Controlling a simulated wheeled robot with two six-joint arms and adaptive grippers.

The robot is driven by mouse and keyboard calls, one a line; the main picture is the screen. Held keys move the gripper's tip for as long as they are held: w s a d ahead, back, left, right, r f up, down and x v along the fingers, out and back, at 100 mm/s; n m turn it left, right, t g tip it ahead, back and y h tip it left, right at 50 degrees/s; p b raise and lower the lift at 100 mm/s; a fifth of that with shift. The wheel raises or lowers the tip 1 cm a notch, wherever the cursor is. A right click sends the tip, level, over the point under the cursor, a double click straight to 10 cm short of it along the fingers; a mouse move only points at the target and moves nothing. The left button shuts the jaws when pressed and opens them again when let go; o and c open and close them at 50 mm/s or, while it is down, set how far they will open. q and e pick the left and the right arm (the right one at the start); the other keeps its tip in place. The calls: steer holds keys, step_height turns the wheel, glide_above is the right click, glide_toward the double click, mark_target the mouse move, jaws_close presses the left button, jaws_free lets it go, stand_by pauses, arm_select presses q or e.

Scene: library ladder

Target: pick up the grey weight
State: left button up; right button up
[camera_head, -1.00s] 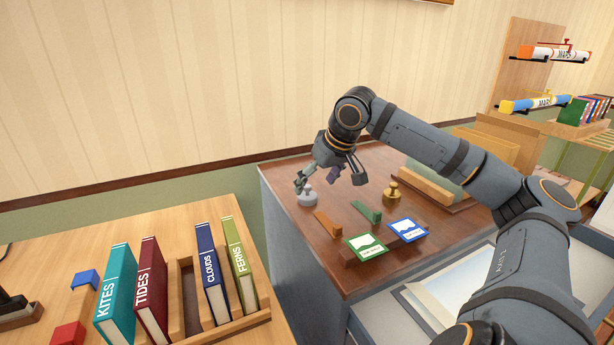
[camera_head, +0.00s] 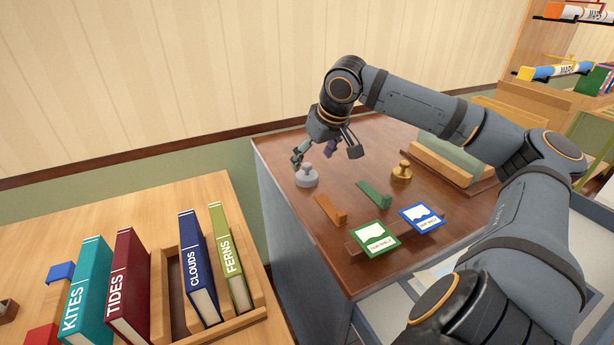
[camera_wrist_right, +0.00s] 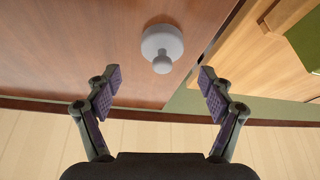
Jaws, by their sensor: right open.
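The grey weight (camera_head: 307,177) stands on the dark wooden cabinet top, near its left edge, with its knob up. My right gripper (camera_head: 325,157) is open and empty, just above and beside the weight. In the right wrist view the weight (camera_wrist_right: 161,47) lies ahead of the open fingers (camera_wrist_right: 158,85), roughly centred between them and beyond their tips. The fingers do not appear to touch it. My left gripper is not in view.
A brass weight (camera_head: 401,171) stands right of the grey one. Orange (camera_head: 331,209) and green (camera_head: 374,194) blocks and two cards (camera_head: 375,239) lie nearer. Upright books (camera_head: 130,287) stand on the wooden table at left. The wall is behind the cabinet.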

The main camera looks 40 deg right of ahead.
mark_target(310, 167)
steer(key=f, duration=0.3)
steer(key=shift+w+a, duration=0.15)
steer(key=shift+w, duration=0.05)
steer(key=shift+w+f+p, duration=0.6)
steer(key=shift+f+p, duration=0.1)
steer(key=shift+p, duration=0.45)
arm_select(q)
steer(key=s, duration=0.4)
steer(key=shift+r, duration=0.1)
arm_select(e)
steer(key=shift+f, duration=0.25)
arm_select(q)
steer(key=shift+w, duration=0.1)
arm_select(e)
steer(key=c, duration=1.7)
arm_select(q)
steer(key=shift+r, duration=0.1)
arm_select(e)
steer(key=shift+r, duration=0.15)
